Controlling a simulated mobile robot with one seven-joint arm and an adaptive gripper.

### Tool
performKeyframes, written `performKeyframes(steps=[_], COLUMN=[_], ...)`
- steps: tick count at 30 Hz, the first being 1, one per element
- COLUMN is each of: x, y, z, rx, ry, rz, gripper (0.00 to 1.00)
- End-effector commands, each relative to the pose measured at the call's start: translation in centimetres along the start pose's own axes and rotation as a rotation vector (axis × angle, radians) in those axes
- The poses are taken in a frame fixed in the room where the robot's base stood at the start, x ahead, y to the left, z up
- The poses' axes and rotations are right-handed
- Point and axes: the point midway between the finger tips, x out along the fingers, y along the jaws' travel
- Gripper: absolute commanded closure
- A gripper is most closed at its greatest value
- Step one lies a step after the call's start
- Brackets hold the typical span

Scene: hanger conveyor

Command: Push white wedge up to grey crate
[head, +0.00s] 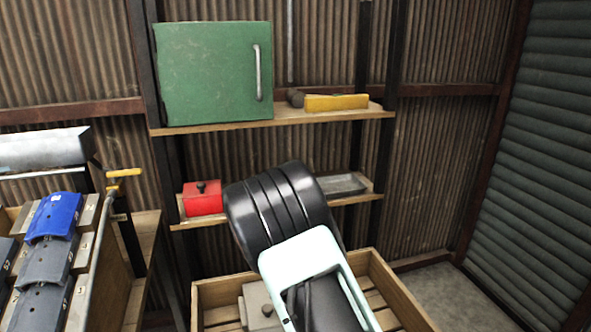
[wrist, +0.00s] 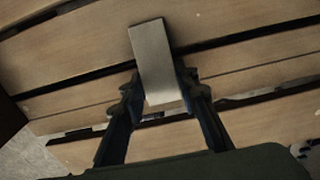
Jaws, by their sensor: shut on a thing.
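The white wedge (wrist: 153,60) is a pale, narrow block over the wooden slats in the wrist view. My gripper (wrist: 163,98) has one finger on each side of the wedge's near end and is shut on it. The wedge's far end sticks out beyond the fingertips. In the head view my arm hides the wedge and fingertips. A grey box with a dark knob (head: 257,303) sits on the slats left of my arm in the head view; I cannot tell whether it is the grey crate. No grey crate shows in the wrist view.
A slatted wooden tray with raised sides (head: 401,289) lies under my arm. Behind it, shelves hold a red box (head: 203,198), a green cabinet (head: 213,72) and a yellow block (head: 336,102). A rack with blue and grey pieces (head: 55,216) stands left.

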Motion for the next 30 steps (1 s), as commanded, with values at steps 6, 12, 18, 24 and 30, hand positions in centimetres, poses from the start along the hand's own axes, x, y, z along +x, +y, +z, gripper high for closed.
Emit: performKeyframes(steps=[6,12,18,24,30], x=[-0.1,-0.1,-0.1,-0.1,-0.1], y=[0.0,-0.1,0.0,0.0,0.0], z=[0.7,1.3,1.9,2.5,3.1], rx=[0.001,0.001,0.001,0.001,0.001], ry=[-0.001,0.000,0.000,0.000,0.000], rz=[-0.001,-0.001,0.000,0.000,-0.001], gripper=[0.89,0.89,0.89,0.89,0.89])
